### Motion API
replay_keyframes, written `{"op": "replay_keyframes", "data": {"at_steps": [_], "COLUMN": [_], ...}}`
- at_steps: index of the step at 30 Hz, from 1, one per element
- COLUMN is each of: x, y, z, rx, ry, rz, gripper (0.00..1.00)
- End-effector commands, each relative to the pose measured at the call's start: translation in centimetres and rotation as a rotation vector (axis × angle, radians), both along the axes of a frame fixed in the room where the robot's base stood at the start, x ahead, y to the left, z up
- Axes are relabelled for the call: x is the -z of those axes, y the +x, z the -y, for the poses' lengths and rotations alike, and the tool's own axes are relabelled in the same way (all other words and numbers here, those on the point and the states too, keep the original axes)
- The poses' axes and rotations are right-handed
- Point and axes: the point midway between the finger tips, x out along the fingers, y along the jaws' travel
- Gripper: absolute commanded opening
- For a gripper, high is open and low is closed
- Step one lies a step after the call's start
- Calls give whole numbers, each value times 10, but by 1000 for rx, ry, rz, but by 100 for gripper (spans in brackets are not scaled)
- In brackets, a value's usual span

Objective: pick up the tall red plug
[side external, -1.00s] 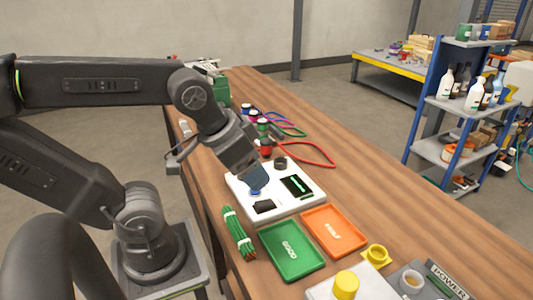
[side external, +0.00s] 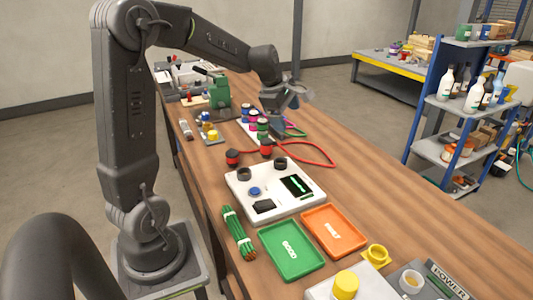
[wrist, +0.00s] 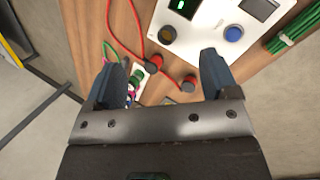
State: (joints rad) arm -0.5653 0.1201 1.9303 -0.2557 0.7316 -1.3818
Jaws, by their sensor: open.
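Two red plugs with dark tops stand on the wooden table behind the white tester. One red plug (side external: 266,149) is nearer my gripper; the other red plug (side external: 232,158) is further left. In the wrist view one red plug (wrist: 154,63) lies between my fingers in the picture, and another red plug (wrist: 189,84) is close to the right finger. I cannot tell which is taller. My gripper (side external: 277,132) is open and empty, above the table just behind the plugs; it also shows in the wrist view (wrist: 160,68). Its fingers partly hide the plug row behind.
The white tester (side external: 272,208) stands in front of the plugs. A red cable (side external: 325,157) loops to the right. Several coloured plugs (side external: 252,117) stand behind. Green cable bundle (side external: 238,233), green tray (side external: 292,250) and orange tray (side external: 334,230) are nearer. The table's right side is clear.

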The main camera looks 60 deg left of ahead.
Motion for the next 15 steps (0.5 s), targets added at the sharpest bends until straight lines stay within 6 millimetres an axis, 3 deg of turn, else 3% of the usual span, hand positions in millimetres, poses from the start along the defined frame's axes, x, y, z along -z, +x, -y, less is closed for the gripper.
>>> {"op": "replay_keyframes", "data": {"at_steps": [1,3,7,12,15], "x": [17,37,75,110,120], "y": [7,14,15,6,4], "z": [-33,-73,-140,-191,-203], "rx": [-166,-399,-779,-1090,-1167], "ry": [-66,-157,-303,-420,-450], "rz": [-3,8,32,59,68], "gripper": [80,80,80,80,80]}}
